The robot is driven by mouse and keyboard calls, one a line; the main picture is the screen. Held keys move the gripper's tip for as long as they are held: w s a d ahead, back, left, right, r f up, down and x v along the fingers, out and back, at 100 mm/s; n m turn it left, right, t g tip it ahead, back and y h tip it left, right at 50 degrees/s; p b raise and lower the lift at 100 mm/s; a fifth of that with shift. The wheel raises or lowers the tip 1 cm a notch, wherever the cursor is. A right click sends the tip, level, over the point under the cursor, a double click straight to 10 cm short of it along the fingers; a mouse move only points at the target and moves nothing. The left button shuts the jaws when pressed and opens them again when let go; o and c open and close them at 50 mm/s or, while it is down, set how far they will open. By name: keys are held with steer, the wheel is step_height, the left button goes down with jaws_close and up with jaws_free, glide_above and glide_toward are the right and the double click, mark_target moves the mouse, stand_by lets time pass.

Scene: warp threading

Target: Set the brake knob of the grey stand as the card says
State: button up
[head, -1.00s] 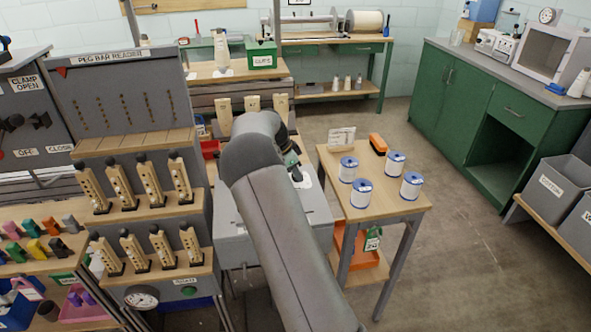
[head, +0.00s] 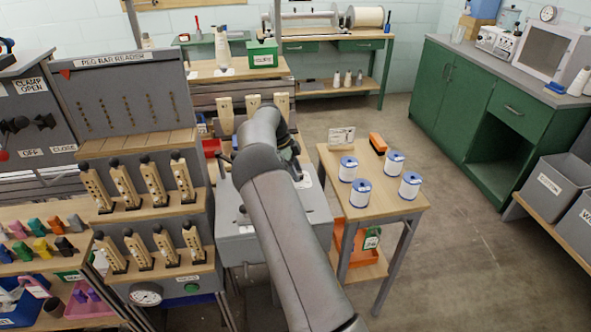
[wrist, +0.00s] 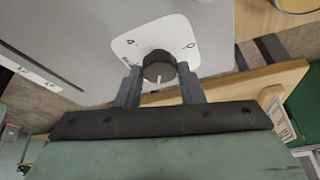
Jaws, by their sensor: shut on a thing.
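The grey stand (head: 238,243) is in the middle of the head view, partly hidden behind my arm. In the wrist view its grey top (wrist: 85,30) carries a white plate (wrist: 185,38) with small dark marks, too small to read. The dark round brake knob (wrist: 158,66) sits on this plate, with a short white pointer line toward the bottom of the picture. My gripper (wrist: 159,76) has one finger on each side of the knob and is shut on it. A small card (head: 342,135) stands on the wooden table to the right; its writing is unreadable.
The wooden side table (head: 395,222) holds several blue-and-white spools and an orange object (head: 377,144). A rack with wooden pegs (head: 150,190) stands close on the left of the stand. Open floor (head: 450,240) lies to the right.

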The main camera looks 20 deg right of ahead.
stand_by(0.3)
steer(key=o, duration=1)
steer(key=p+v, duration=0.3)
steer(key=v, duration=1.4)
steer(key=shift+r+p, duration=0.25)
steer(key=shift+p, duration=0.05)
